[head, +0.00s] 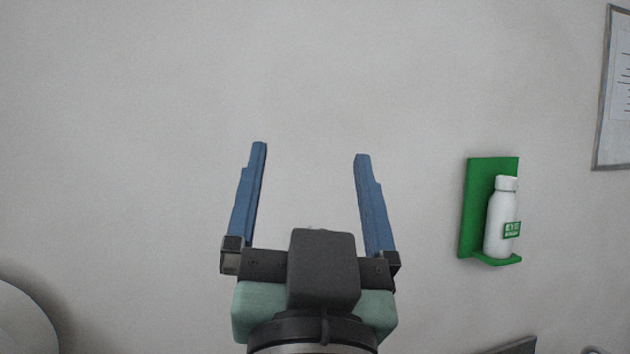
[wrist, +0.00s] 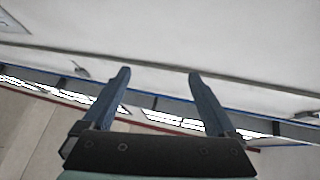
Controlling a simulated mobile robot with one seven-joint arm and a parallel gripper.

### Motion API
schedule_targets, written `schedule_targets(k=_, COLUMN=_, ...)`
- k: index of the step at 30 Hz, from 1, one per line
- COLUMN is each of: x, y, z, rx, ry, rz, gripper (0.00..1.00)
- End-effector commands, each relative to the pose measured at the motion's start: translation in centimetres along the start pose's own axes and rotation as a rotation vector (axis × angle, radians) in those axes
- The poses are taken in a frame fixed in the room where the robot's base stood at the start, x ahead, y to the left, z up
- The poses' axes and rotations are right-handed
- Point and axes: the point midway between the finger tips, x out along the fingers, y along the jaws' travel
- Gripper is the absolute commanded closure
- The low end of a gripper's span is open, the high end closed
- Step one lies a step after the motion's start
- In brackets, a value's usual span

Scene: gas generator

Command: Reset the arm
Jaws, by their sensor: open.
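My gripper (head: 311,150) shows in the lower middle of the head view, its two blue fingers wide apart and pointing up in the picture. Nothing is between the fingers, and a plain pale wall fills the view behind them. The wrist view also shows my gripper (wrist: 159,76), open and empty. Beyond its fingertips there is a pale surface with a dark edge and a blue-edged strip with bright patches.
A green wall holder (head: 478,205) carries a white eye wash bottle (head: 500,220) to the right of my gripper. A framed sheet (head: 613,90) hangs at the upper right. A rounded pale object (head: 22,325) is cut off at the lower left. The wall above the gripper is bare.

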Motion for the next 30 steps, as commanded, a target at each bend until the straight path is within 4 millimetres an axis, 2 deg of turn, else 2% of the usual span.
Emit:
schedule_targets(k=1, x=-0.5, y=-0.3, z=-3.0, rx=-0.056, ry=0.088, rz=-0.005, gripper=0.08)
schedule_targets(k=3, x=-1.2, y=-0.7, z=-5.6, rx=-0.117, ry=0.172, rz=-0.008, gripper=0.08)
schedule_targets(k=7, x=-2.0, y=-1.0, z=-7.9, rx=-0.168, ry=0.245, rz=-0.007, gripper=0.08)
schedule_targets(k=15, x=-2.0, y=-1.0, z=-7.9, rx=-0.171, ry=0.247, rz=-0.007, gripper=0.08)
schedule_targets(k=21, x=-3.2, y=-0.8, z=-6.0, rx=-0.168, ry=0.245, rz=-0.008, gripper=0.08)
schedule_targets(k=30, x=-3.2, y=-0.8, z=-6.0, rx=-0.168, ry=0.245, rz=-0.008, gripper=0.08)
